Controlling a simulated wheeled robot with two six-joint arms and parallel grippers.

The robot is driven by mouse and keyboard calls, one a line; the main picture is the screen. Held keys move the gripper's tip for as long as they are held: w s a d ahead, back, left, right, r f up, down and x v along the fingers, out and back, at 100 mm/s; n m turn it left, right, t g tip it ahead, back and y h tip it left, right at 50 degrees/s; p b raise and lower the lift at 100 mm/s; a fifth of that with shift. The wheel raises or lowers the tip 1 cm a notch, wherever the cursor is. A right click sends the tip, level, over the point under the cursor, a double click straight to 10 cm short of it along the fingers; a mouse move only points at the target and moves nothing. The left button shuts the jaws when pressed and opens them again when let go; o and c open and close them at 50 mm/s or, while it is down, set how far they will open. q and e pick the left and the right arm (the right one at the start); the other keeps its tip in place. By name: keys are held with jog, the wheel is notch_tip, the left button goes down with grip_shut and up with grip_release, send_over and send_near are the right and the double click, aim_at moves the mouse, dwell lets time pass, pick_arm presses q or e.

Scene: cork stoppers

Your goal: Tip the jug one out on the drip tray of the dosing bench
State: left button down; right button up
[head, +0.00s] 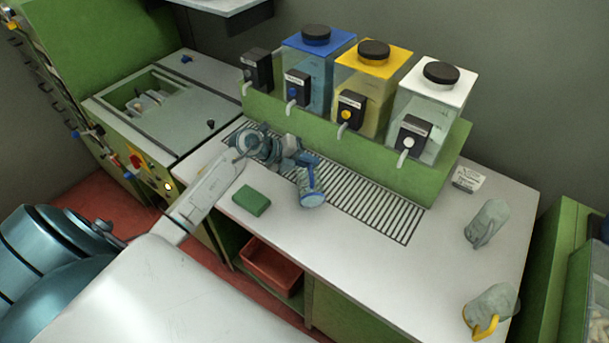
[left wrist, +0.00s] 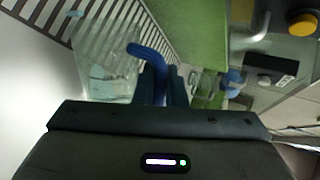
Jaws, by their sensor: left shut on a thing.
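My left gripper (head: 303,163) is shut on the blue handle (left wrist: 150,62) of a clear jug (head: 312,199). The jug also shows in the left wrist view (left wrist: 104,58), with some clear liquid in it. I see no label telling whether it is jug one. In the head view it overlaps the front edge of the drip tray (head: 372,209), a dark slatted grid in the white bench top. Its height above the bench is hard to tell. My right gripper is not in view.
Dispensers with blue (head: 320,45), yellow (head: 373,62) and white (head: 440,85) lids stand behind the tray, taps forward. A green sponge-like block (head: 251,201) lies left of the jug. A grey-handled jug (head: 488,222) and a yellow-handled jug (head: 492,302) stand at right.

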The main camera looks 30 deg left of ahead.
aim_at(311, 170)
pick_arm(q)
jog(key=shift+w+a+f, duration=0.15)
jog(key=shift+w+a, duration=0.1)
jog(key=shift+w, duration=0.1)
jog(key=shift+w+a+n+g+h, duration=0.3)
jog(key=shift+w+n+g+h, duration=0.1)
jog(key=shift+n, duration=0.1)
jog(key=shift+s+d+m+t+y, duration=0.55)
jog(key=shift+s+d+m, duration=0.35)
jog(key=shift+s, duration=0.25)
jog(key=shift+s+d+r, duration=0.25)
jog(key=shift+s+r, duration=0.05)
jog(key=shift+r, duration=0.15)
jog(key=shift+s+d+t, duration=0.1)
jog(key=shift+s+t, duration=0.05)
jog(key=shift+t, duration=0.1)
jog(key=shift+s+d, duration=0.4)
jog(key=shift+d, duration=0.05)
jog(key=s+d+m+t, duration=0.1)
jog(key=s+d+m+t+y, duration=0.1)
jog(key=shift+s+r+t+y, duration=0.1)
jog(key=shift+s+t+y, duration=0.1)
jog(key=shift+t+y, duration=0.1)
jog(key=s+d+f+m+t+b, duration=0.4)
jog(key=s+d+m+t+b, duration=0.1)
jog(key=b, duration=0.9)
jog(key=s+m+t+y, duration=0.1)
jog(key=m, duration=0.1)
jog(key=shift+f+m+b, duration=0.4)
